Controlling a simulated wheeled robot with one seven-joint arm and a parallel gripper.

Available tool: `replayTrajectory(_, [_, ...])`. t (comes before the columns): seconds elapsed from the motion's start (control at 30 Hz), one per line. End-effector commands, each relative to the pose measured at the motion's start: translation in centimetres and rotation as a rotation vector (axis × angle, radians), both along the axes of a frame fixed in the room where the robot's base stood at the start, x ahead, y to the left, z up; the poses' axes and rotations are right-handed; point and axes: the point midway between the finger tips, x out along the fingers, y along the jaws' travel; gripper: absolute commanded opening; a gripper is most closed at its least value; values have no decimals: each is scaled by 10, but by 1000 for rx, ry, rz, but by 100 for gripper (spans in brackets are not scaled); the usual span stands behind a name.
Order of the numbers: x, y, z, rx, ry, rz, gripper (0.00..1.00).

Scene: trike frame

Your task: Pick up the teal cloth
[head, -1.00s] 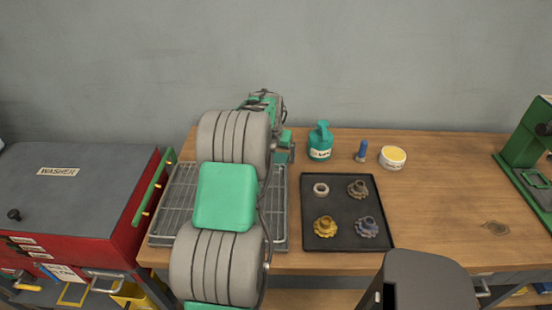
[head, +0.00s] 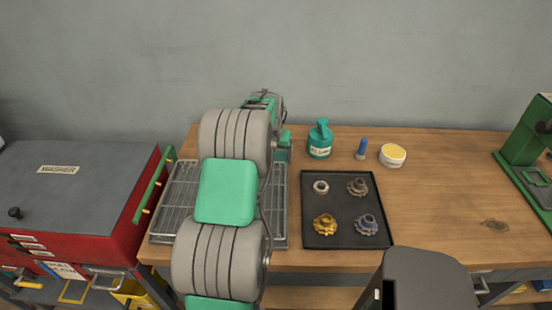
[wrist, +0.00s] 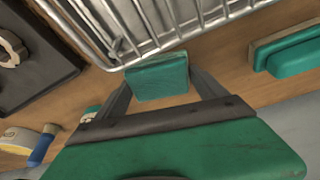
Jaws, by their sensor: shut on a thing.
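The teal cloth (wrist: 158,76) shows in the wrist view as a small folded, block-like piece between the two dark fingers of my gripper (wrist: 160,82). The fingers press on its left and right sides. It is just beside the edge of the wire rack; I cannot tell whether it still touches the wooden top. In the head view my arm hides most of this spot, and the cloth cannot be told apart surely from my green wrist parts.
The wire rack (head: 170,212) lies under my arm. A dark tray (head: 318,178) with a ring and several gears is to its right. Behind are a teal bottle (head: 320,140), a blue tube (head: 362,149) and a yellow-topped tin (head: 393,155).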

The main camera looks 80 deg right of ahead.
Motion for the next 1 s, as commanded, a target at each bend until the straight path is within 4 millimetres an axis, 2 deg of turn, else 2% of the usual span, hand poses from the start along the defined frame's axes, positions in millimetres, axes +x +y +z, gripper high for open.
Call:
replayTrajectory(0.03, [0,0,1,-1,0,0,41])
replayTrajectory(0.1, [0,0,1,-1,0,0,35])
replayTrajectory(0.27, [0,-1,4,-3,0,0,35])
replayTrajectory(0.37, [0,-1,17,-5,-1,0,35])
replayTrajectory(0.6, [0,-1,74,-5,0,0,35])
replayTrajectory(0.7, [0,-1,91,-3,0,0,35])
replayTrajectory(0.8, [0,0,99,0,0,0,35])
replayTrajectory(1.0, [0,0,101,0,0,0,35])
